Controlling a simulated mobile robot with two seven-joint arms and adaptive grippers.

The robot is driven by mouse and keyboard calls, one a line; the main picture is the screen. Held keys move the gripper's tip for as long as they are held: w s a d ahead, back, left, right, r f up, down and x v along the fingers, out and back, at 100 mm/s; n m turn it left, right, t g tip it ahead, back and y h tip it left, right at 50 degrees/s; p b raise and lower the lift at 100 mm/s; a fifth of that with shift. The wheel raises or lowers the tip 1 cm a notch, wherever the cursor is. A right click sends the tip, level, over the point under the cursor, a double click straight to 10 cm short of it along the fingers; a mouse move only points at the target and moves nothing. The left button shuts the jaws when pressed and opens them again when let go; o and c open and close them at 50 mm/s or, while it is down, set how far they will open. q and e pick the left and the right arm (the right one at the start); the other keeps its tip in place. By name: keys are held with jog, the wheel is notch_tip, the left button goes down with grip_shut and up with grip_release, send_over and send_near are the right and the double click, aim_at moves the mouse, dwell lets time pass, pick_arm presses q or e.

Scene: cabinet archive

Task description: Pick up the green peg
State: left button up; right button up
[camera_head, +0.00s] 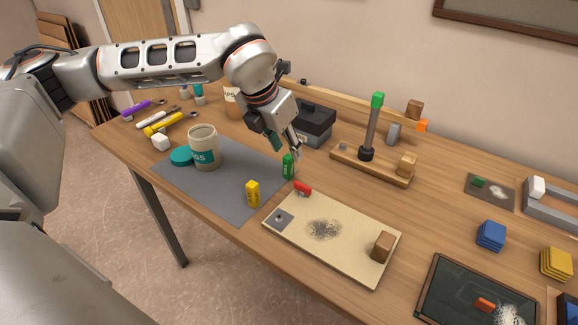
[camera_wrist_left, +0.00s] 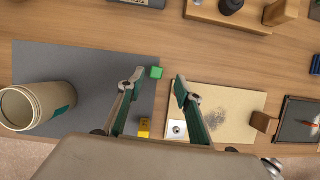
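The green peg (camera_head: 288,166) stands upright at the right edge of the grey mat. In the left wrist view the green peg (camera_wrist_left: 156,73) appears from above, between the fingers and nearer the left one in the picture. My left gripper (camera_head: 289,150) is open just above it, fingers pointing down; it also shows open in the left wrist view (camera_wrist_left: 158,80). I cannot tell whether a finger touches the peg. A yellow peg (camera_head: 252,193) stands on the mat, and a red peg (camera_head: 303,188) lies near the beige board. My right gripper is not in view.
A cup (camera_head: 204,148) stands on the grey mat (camera_head: 225,190). The beige board (camera_head: 345,225) with a brown block (camera_head: 382,246) lies close on the right. A dark box (camera_head: 313,125) and a wooden stand with a green-topped lever (camera_head: 371,130) are behind.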

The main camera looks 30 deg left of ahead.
aim_at(288, 156)
pick_arm(q)
jog(key=x, duration=0.5)
jog(key=shift+a, duration=0.25)
grip_shut()
jog(key=shift+r, duration=0.1)
notch_tip(288, 156, up, 20)
jog(key=shift+p, duration=0.45)
